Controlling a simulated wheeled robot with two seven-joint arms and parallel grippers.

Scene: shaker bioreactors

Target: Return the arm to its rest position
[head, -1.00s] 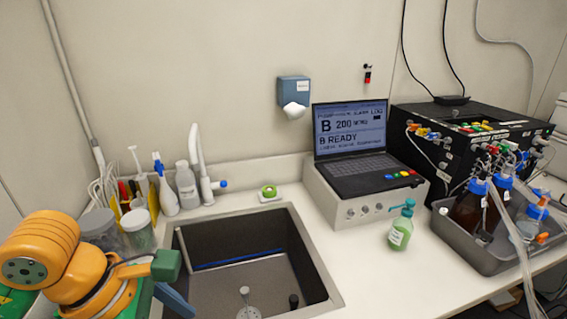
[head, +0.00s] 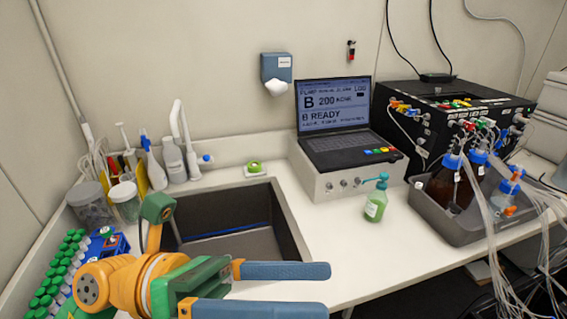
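My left arm comes in at the lower left in the head view. Its orange wrist and green gripper body end in two long blue fingers, and this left gripper (head: 290,289) is open. The fingers point right, spread apart with nothing between them, in front of the sink (head: 230,262) and partly covering its near side. My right arm and gripper are not in view.
A green soap bottle (head: 375,204) stands right of the sink, before a laptop (head: 338,122) on a grey box. A grey tray (head: 448,228) holds bottles with tubing. A rack of green-capped tubes (head: 62,270) sits at left.

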